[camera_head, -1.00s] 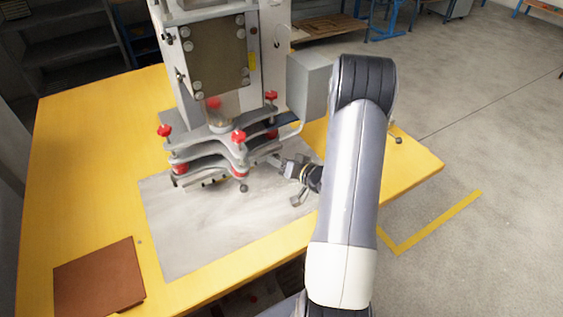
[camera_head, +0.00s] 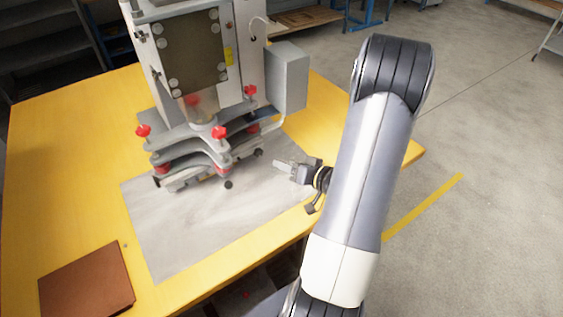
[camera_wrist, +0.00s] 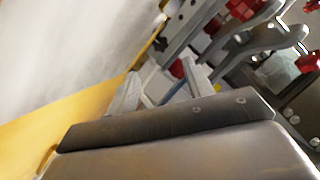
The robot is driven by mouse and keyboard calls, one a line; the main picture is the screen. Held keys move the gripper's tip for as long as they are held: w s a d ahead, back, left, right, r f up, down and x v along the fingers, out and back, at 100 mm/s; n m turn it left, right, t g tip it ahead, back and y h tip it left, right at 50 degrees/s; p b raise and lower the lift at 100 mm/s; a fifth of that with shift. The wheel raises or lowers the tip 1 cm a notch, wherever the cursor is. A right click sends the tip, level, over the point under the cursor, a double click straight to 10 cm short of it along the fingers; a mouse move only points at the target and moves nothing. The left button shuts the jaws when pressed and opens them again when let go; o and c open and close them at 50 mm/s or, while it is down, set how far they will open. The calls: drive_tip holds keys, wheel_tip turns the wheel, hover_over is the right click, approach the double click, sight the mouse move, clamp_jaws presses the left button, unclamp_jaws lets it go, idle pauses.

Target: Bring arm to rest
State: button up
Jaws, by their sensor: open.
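My gripper (camera_head: 284,165) is over the right part of the grey sheet on the yellow table, to the right of the welding machine and apart from it. In the wrist view the two fingers of my gripper (camera_wrist: 158,85) stand apart with nothing seen held between them. My arm rises large on the right of the head view and covers part of the table's right side. The welding machine (camera_head: 190,60) has a grey clamp with red knobs, and the clamp also shows in the wrist view (camera_wrist: 215,40).
The yellow table (camera_head: 60,180) carries the grey sheet (camera_head: 180,230) and a brown folder-like block (camera_head: 88,278) at front left. A grey box (camera_head: 284,75) juts from the machine's right side. Open floor with a yellow line (camera_head: 425,207) lies to the right.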

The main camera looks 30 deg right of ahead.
sight(259, 154)
drive_tip(key=shift+s, duration=0.1)
idle(0.3)
drive_tip(key=x, duration=1)
drive_tip(key=shift+w+a+f, duration=0.1)
drive_tip(key=shift+w+f, duration=0.1)
drive_tip(key=shift+w, duration=0.15)
drive_tip(key=shift+s+r, duration=0.1)
